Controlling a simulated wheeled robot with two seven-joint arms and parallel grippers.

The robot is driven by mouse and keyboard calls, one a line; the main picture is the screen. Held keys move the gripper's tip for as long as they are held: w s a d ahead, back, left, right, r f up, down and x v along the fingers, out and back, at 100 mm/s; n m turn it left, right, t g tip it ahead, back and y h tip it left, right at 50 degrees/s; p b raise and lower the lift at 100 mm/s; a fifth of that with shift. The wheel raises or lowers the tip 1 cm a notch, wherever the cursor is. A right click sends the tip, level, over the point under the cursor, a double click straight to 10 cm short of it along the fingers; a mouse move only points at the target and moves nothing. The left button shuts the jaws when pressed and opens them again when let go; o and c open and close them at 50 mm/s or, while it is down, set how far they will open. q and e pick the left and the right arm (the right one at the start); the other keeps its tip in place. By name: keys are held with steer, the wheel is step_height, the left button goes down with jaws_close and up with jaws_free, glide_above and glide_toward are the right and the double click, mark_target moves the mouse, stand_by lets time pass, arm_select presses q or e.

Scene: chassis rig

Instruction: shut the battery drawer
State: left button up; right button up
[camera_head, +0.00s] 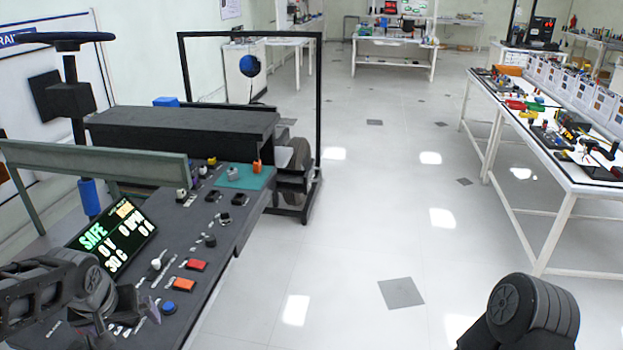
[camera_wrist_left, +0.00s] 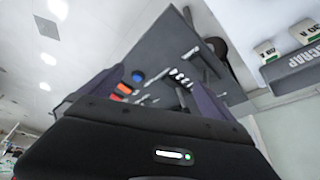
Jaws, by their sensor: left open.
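I cannot clearly pick out the battery drawer in either view, nor tell how far it stands out. The chassis rig has a long dark box (camera_head: 185,128) behind the control console (camera_head: 195,238). My left gripper (camera_head: 118,318) is low at the left in the head view, over the near end of the console. In the left wrist view, its two fingers (camera_wrist_left: 155,88) stand apart with nothing held between them. Console buttons and a lever show beyond them. My right gripper is out of view; only part of my right arm shows at the lower right.
A lit display (camera_head: 113,235) reading SAFE stands on the console. A steering wheel (camera_head: 68,40) on a column and a black frame (camera_head: 319,110) rise around the rig. A white table (camera_head: 558,183) with small parts stands at the right. The floor between is clear.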

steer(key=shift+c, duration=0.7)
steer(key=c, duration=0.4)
arm_select(q)
steer(key=s+d+f+m+g+h, duration=0.2)
steer(key=d+f+h, duration=0.1)
steer(key=d+f, duration=1.35)
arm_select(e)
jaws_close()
arm_select(q)
steer(key=s+d+f+g+h, duration=0.1)
steer(key=s+d+f+h, duration=0.1)
steer(key=s+d+f, duration=1.1)
steer(key=s+f, duration=0.3)
steer(key=s, duration=0.1)
steer(key=shift+f+g+h, duration=0.3)
steer(key=shift+g, duration=0.1)
